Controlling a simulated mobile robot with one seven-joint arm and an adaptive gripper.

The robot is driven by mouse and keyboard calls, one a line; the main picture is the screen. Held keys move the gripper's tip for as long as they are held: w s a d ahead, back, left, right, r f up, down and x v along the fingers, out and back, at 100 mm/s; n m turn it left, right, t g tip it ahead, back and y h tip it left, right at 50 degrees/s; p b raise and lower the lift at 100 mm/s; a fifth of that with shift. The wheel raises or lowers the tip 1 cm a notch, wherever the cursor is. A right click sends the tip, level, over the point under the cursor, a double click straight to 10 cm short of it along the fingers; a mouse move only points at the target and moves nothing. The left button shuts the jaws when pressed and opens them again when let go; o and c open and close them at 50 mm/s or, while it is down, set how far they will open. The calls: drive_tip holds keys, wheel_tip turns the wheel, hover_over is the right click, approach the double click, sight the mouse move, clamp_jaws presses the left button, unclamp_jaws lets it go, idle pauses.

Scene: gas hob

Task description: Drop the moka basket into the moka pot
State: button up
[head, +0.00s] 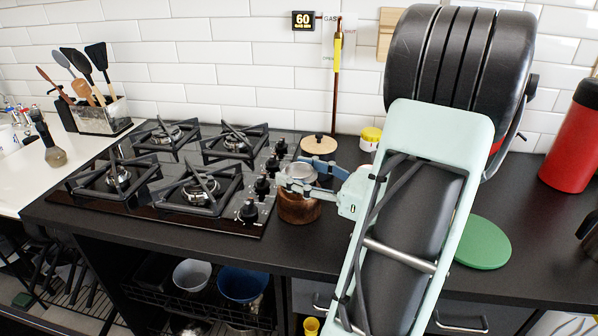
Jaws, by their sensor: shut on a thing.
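My gripper (305,184) is over the counter just right of the hob, its fingers pointing left. It is shut on a small silvery round piece, which looks like the moka basket (299,171). Directly below is a brown, round vessel (298,209) that looks like the moka pot, standing on the counter. The basket appears at or just above its top. The fingers cover the seam between them, so I cannot tell whether the basket is inside the pot or apart from it.
The black gas hob (180,175) with knobs is close on the left. A round wooden lid (318,145) and a yellow-capped jar (370,138) stand behind. A green round board (483,243) and a red canister (572,145) are on the right. The counter's front edge is close.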

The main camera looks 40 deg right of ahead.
drive_tip(key=shift+f+b, duration=0.3)
drive_tip(key=shift+f, duration=0.6)
idle(0.7)
drive_tip(key=o, duration=1.2)
drive_tip(key=shift+s, duration=0.1)
drive_tip(key=v, duration=1.2)
